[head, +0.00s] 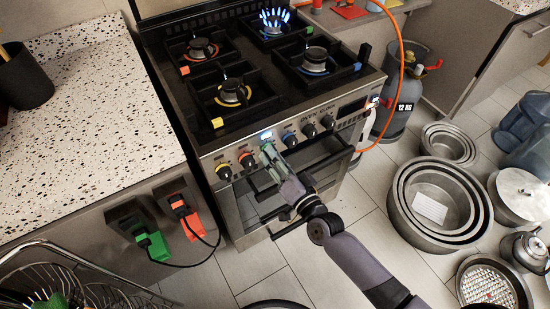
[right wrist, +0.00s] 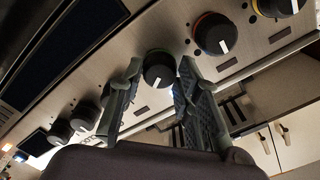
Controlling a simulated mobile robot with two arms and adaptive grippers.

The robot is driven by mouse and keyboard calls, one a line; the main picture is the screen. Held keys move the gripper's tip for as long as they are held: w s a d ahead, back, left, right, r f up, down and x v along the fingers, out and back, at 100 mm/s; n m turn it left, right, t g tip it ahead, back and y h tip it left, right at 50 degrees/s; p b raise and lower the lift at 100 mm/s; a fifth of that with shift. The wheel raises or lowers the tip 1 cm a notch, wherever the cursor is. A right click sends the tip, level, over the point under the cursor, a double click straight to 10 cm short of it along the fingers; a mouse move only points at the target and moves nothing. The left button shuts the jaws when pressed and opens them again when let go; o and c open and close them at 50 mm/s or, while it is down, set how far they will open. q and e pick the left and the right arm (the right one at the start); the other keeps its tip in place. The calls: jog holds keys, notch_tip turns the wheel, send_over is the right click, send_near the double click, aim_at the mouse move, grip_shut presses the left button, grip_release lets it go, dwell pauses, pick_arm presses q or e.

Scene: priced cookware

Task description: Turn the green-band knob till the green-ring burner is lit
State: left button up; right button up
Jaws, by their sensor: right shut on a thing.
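The stove (head: 262,106) has its row of knobs on the front panel. My right gripper (head: 267,149) is at the third knob from the left and covers most of it in the head view. In the right wrist view the green-band knob (right wrist: 159,70) sits between my right gripper's two fingers (right wrist: 158,82), which are closed on it; its white pointer mark is tilted. The green-ring burner (head: 274,22) at the back right, beside a green tag (head: 309,29), has a ring of tall blue flames. My left gripper is not in view.
The yellow (head: 224,171) and red (head: 247,160) knobs are left of my right gripper; the blue knob (head: 289,139) is to its right. An oven handle (head: 330,189) runs below. A gas cylinder (head: 403,98) and several pans (head: 397,202) stand on the floor at right.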

dwell(0.4)
jog(key=o, duration=1.1)
jog(key=shift+o, duration=0.2)
jog(key=v, duration=1.2)
